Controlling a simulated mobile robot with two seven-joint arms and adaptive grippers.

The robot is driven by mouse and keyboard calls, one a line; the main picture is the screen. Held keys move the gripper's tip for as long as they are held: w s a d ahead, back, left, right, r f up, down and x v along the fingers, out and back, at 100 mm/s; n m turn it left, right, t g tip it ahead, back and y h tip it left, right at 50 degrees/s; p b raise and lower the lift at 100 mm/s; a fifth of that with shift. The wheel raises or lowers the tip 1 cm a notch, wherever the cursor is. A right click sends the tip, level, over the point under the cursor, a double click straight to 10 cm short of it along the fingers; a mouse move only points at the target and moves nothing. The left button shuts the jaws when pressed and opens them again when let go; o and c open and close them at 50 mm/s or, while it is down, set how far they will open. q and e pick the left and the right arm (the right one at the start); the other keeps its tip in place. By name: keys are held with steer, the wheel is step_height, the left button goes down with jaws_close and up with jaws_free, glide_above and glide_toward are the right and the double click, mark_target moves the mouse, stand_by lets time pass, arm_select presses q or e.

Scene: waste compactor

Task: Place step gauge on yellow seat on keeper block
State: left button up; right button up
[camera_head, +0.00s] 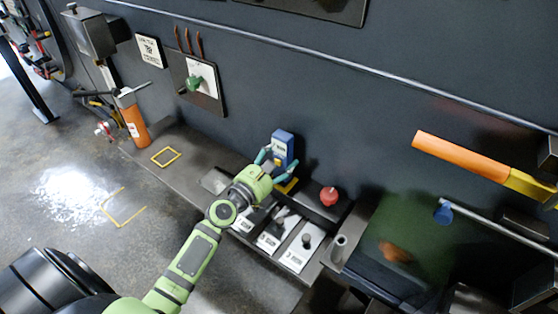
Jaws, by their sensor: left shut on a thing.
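A blue upright block with a pale face (283,144), which looks like the step gauge, stands out against the dark wall at the centre. My left gripper (277,165) reaches up to it with its teal fingers on either side of its lower part and is shut on it. A yellow patch (287,186), which looks like the yellow seat, shows just below and right of the fingers. The keeper block under it is mostly hidden by my gripper. I cannot tell whether the gauge touches the seat. My right gripper is not in view.
White-faced plates with dark handles (270,236) lie in a tray in front of the gripper. A red knob (328,196) stands close on the right. An orange cylinder (133,122) stands at the left. An orange-yellow bar (460,157) sticks out on the right. The ledge around the yellow outline (166,157) is clear.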

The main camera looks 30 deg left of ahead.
arm_select(q)
steer(key=shift+f, duration=0.2)
steer(key=o, duration=1.3)
steer(key=shift+o, duration=0.2)
steer(key=shift+r, duration=0.1)
steer(key=shift+r, duration=0.2)
steer(key=shift+s+f, duration=0.15)
steer(key=shift+s, duration=0.2)
steer(key=s+a+b, duration=0.1)
steer(key=s+b, duration=0.1)
steer(key=s, duration=0.9)
steer(key=shift+a, duration=0.4)
